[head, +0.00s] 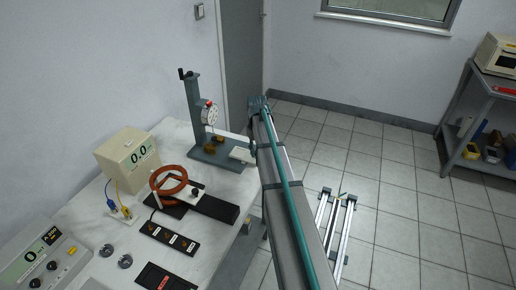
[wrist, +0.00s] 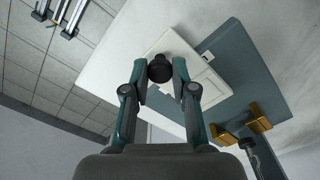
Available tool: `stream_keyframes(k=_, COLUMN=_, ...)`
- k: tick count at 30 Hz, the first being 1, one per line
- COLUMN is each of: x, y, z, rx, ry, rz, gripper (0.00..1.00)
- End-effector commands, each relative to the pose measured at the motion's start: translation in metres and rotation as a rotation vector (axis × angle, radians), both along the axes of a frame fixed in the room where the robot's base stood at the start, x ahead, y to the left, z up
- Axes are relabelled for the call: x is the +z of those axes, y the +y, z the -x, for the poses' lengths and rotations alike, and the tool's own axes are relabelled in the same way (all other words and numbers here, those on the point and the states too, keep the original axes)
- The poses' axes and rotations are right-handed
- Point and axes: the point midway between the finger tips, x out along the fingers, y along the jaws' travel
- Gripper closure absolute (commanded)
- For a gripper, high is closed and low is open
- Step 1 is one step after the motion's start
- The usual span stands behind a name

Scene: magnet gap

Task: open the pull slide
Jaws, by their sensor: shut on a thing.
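The pull slide is a pale plate (wrist: 190,58) with a black round knob (wrist: 159,68). In the wrist view it lies against the grey-blue base (wrist: 255,75) of the gauge stand. In the head view the pale slide (head: 241,155) is at the right end of that base (head: 213,155). My gripper (wrist: 160,70) has its two teal fingers closed on the knob, one on each side. In the head view my arm hides most of the gripper. How far the slide is out is not clear.
The gauge stand's column (head: 192,105) with its dial (head: 209,114) rises behind the base. Brass blocks (wrist: 258,117) sit on the base. A copper coil (head: 170,180), meter box (head: 128,160) and black strip (head: 168,236) share the bench.

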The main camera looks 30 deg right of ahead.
Motion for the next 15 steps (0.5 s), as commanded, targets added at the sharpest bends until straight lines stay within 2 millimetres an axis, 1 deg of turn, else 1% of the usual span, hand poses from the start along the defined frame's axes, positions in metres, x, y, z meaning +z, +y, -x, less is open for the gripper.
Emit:
stream_keyframes(k=5, x=0.0008, y=-0.0009, z=-0.0014, rx=-0.002, ry=-0.001, rz=0.001, gripper=1.00)
stream_keyframes(k=6, x=0.0008, y=-0.0009, z=-0.0014, rx=-0.002, ry=-0.001, rz=0.001, gripper=0.72)
stream_keyframes(k=8, x=0.0008, y=-0.0009, z=-0.0014, rx=-0.002, ry=-0.001, rz=0.001, gripper=0.62)
stream_keyframes(k=9, x=0.0008, y=-0.0009, z=-0.0014, rx=-0.002, ry=-0.001, rz=0.001, gripper=0.56)
stream_keyframes(k=10, x=0.0008, y=-0.0009, z=-0.0014, rx=-0.002, ry=-0.001, rz=0.001, gripper=0.51)
stream_keyframes(k=11, x=0.0007, y=-0.0009, z=-0.0014, rx=-0.002, ry=-0.001, rz=0.001, gripper=0.49)
stream_keyframes(k=15, x=0.0005, y=-0.0007, z=-0.0013, rx=-0.002, ry=-0.001, rz=0.001, gripper=0.49)
